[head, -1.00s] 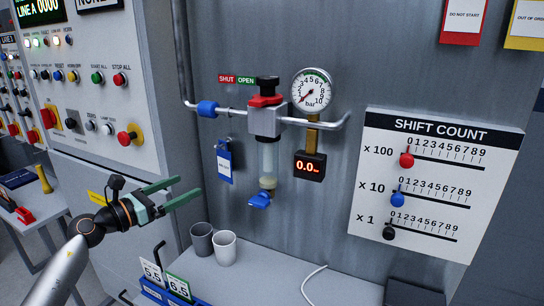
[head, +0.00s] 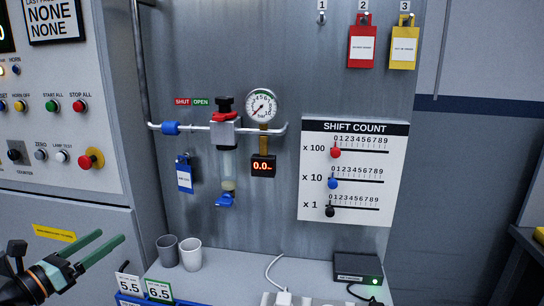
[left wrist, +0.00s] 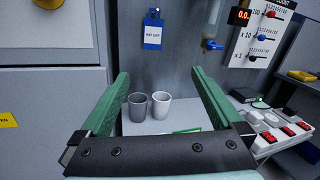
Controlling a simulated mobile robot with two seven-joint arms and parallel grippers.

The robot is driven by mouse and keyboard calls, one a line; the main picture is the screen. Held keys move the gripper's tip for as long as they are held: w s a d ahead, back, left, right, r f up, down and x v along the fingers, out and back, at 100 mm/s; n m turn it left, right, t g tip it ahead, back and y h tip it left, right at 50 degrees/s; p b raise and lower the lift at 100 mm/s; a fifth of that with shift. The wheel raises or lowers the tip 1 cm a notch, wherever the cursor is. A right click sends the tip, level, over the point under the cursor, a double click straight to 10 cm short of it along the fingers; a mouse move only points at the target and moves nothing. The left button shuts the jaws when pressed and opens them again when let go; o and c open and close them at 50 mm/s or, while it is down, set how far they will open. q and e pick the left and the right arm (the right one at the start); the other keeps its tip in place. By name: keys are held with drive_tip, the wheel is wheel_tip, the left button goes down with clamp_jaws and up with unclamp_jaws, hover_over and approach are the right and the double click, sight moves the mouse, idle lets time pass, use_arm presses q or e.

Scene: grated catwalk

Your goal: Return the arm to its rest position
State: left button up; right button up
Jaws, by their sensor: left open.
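My left gripper (head: 88,250) has green fingers and sits at the lower left of the head view, in front of the grey cabinet. Its fingers are apart with nothing between them. In the left wrist view the same gripper (left wrist: 158,95) shows two spread green fingers. A dark grey cup (left wrist: 138,107) and a white cup (left wrist: 160,105) stand beyond them on the shelf, apart from the fingers. My right gripper is in neither view.
The grey cup (head: 167,252) and white cup (head: 190,254) stand upright on the shelf (head: 225,278). Number cards (head: 158,290) stand in front. A control panel (head: 60,120) is at left. The air regulator (head: 224,130) and shift count board (head: 352,172) are on the wall. A black box (head: 357,268) sits right.

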use_arm(q)
drive_tip(key=s+d+f+n+y+p, duration=0.1)
drive_tip(key=s+d+f+n+y, duration=0.2)
drive_tip(key=f+n, duration=0.45)
drive_tip(key=s+d+f+n+g+p, duration=0.1)
drive_tip(key=s+d+f+n, duration=0.2)
drive_tip(key=d+f+n, duration=0.45)
drive_tip(key=s+d+f+n+y+p, duration=0.1)
drive_tip(key=s+f+n+y, duration=0.15)
drive_tip(key=f+n, duration=0.45)
drive_tip(key=s+d+f+n+g+p, duration=0.1)
drive_tip(key=s+d+f+n+g, duration=0.2)
drive_tip(key=s+d+f+n, duration=0.2)
drive_tip(key=s+d+f+n+g+h, duration=0.1)
drive_tip(key=s+d+f+n+g, duration=0.3)
drive_tip(key=s+d+n, duration=0.4)
drive_tip(key=s, duration=0.3)
drive_tip(key=shift+d+f+n+p, duration=0.3)
drive_tip(key=shift+f+n+p, duration=0.05)
drive_tip(key=shift+n+p, duration=0.05)
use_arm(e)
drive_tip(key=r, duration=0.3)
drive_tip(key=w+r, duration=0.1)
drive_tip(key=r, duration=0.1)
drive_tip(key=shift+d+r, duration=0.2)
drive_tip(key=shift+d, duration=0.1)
use_arm(q)
drive_tip(key=shift+h, duration=0.25)
